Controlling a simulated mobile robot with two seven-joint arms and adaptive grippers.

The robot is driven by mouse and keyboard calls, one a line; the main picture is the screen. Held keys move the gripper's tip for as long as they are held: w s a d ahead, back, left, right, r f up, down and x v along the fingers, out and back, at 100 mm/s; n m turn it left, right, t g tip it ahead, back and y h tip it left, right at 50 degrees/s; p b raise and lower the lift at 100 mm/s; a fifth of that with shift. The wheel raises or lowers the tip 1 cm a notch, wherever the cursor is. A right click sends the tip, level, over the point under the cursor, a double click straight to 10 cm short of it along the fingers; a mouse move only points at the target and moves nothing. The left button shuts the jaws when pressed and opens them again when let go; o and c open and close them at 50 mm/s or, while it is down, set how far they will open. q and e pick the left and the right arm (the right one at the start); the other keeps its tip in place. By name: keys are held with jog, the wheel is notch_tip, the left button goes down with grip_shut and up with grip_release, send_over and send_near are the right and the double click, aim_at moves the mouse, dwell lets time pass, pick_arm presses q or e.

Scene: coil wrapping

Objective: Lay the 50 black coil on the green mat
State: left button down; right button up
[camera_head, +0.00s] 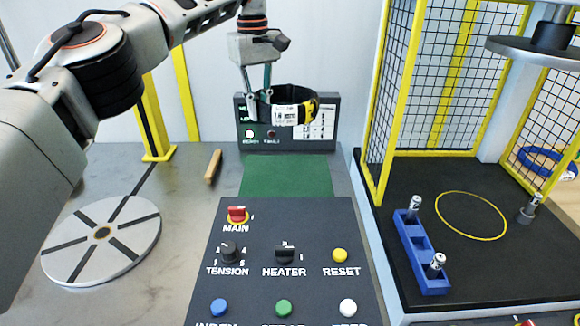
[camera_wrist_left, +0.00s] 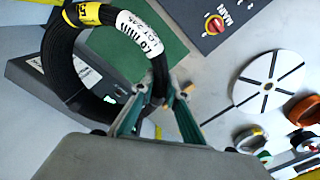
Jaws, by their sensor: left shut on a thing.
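The black coil (camera_head: 286,115) has a white printed label and a yellow-and-black band; its lettering is only partly legible. My left gripper (camera_head: 258,100) is shut on its rim and holds it raised in front of a dark status panel. In the left wrist view the black coil (camera_wrist_left: 62,88) hangs as an open ring left of the fingers of my left gripper (camera_wrist_left: 158,100). The green mat (camera_head: 287,176) lies flat and bare on the table below and nearer than the coil, partly hidden by the control console. The mat (camera_wrist_left: 150,38) also shows behind the coil in the wrist view. My right gripper is not in view.
The control console (camera_head: 285,225) stands in front of the mat. A wooden stick (camera_head: 212,166) lies left of it, then a pale slotted disc (camera_head: 102,232). A yellow-framed mesh cage (camera_head: 440,90) with a blue holder (camera_head: 415,250) stands at right.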

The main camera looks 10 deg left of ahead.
aim_at(265, 184)
pick_arm(q)
jog(key=shift+w+r, duration=0.15)
jog(key=shift+w, duration=0.05)
jog(key=shift+w+f, duration=0.1)
jog(key=shift+f, duration=0.25)
notch_tip(265, 184, down, 19)
jog(key=shift+b, duration=0.95)
jog(key=c, duration=2)
grip_release()
jog(key=shift+f, duration=0.2)
jog(key=r, duration=0.8)
jog(key=r+p, duration=0.1)
jog(key=r, duration=0.3)
jog(key=shift+s+a, duration=0.1)
jog(key=shift+s, duration=0.15)
